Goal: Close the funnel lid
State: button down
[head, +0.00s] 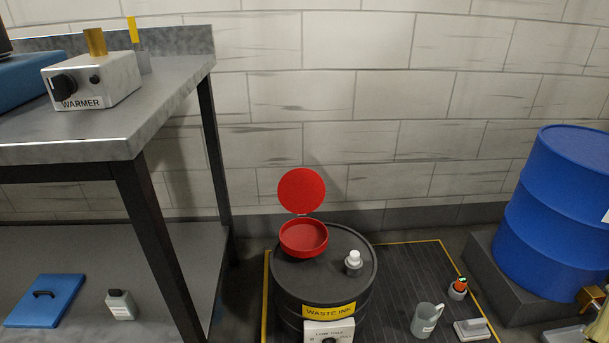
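The red funnel (304,238) sits on top of the black waste ink drum (322,282), toward its back left. Its round red lid (301,190) stands open, raised upright behind the funnel bowl and joined at the bowl's back edge. The inside of the bowl is exposed and looks empty.
A white-capped fitting (353,262) stands on the drum, right of the funnel. A steel workbench (160,110) with a warmer (92,80) stands at left. A blue drum (556,210) stands at right. A mug (426,318) and small items sit on the dark mat (405,270).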

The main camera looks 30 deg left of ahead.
aim_at(301, 192)
jog(key=k, duration=0.5)
jog(key=u, duration=1.1)
jog(key=i, duration=0.7)
jog(key=u, duration=0.15)
